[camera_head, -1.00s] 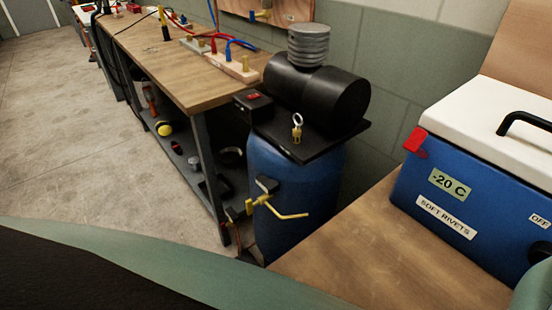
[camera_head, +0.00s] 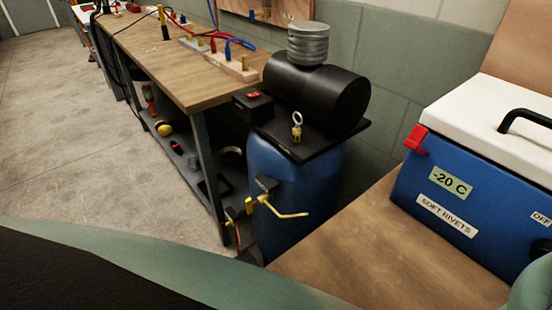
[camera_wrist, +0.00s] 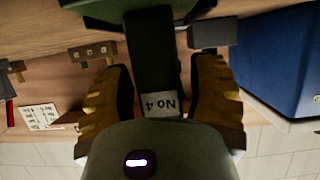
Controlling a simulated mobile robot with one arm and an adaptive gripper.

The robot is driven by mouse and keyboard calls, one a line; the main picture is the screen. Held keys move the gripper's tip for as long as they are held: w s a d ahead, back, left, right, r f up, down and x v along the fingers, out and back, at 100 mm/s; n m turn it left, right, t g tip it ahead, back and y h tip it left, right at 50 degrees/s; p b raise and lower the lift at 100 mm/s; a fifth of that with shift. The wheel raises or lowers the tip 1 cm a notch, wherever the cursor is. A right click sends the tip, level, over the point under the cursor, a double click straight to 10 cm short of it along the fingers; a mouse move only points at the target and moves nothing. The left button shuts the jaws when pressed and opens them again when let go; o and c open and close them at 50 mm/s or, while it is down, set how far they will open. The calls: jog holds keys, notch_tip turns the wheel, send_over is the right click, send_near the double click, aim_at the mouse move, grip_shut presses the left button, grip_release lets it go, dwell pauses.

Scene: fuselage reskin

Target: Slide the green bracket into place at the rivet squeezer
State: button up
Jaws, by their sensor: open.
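In the wrist view a dark green piece (camera_wrist: 150,62), which I take to be the green bracket, runs down from the top between my fingers. Its near end carries a pale label reading "No 4", upside down. My gripper (camera_wrist: 160,88) has yellow ribbed fingers standing open on either side of this piece, with a visible gap on both sides. Whether either finger touches it lower down is hidden by the gripper's body. I cannot make out the rivet squeezer for certain. The head view shows neither the bracket nor my gripper.
A blue cooler (camera_head: 420,190) labelled "SOFT RIVETS" stands on a wooden top (camera_head: 365,255). A black-topped blue compressor (camera_head: 290,185) stands between it and a long workbench (camera_head: 175,70). In the wrist view a dark block (camera_wrist: 212,33) sits close beside the green piece.

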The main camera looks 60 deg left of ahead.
jog(key=shift+s+r, duration=0.2)
jog(key=shift+r, duration=0.05)
jog(key=a+v, duration=0.1)
jog(key=v, duration=1)
jog(key=shift+s+d, duration=0.35)
jog(key=shift+d, duration=0.1)
